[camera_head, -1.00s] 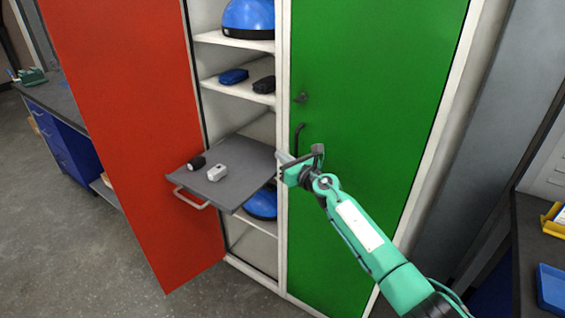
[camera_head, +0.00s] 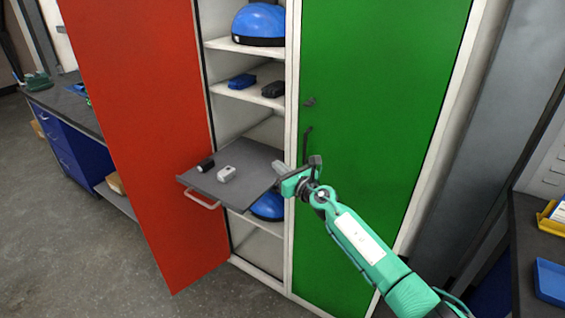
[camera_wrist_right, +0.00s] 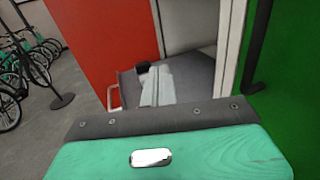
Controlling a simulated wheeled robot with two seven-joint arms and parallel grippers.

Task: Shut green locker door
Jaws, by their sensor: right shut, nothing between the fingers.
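The green locker door (camera_head: 375,110) is flat in its frame and looks closed in the head view. Its dark handle (camera_head: 307,143) is on its left side, and the door also shows at the right edge of the right wrist view (camera_wrist_right: 295,75). My right gripper (camera_head: 278,168) is shut and empty. It points left, just in front of the door's left edge and the locker's middle post, near the right side of the pulled-out grey shelf. Its closed fingers show in the right wrist view (camera_wrist_right: 157,87) in front of that shelf. My left gripper is not in view.
The red door (camera_head: 150,140) stands open on the left. A grey pull-out shelf (camera_head: 250,160) sticks out with a black item (camera_head: 206,166) and a white item (camera_head: 227,174) on it. A workbench (camera_head: 525,240) stands at the right. Floor at the lower left is clear.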

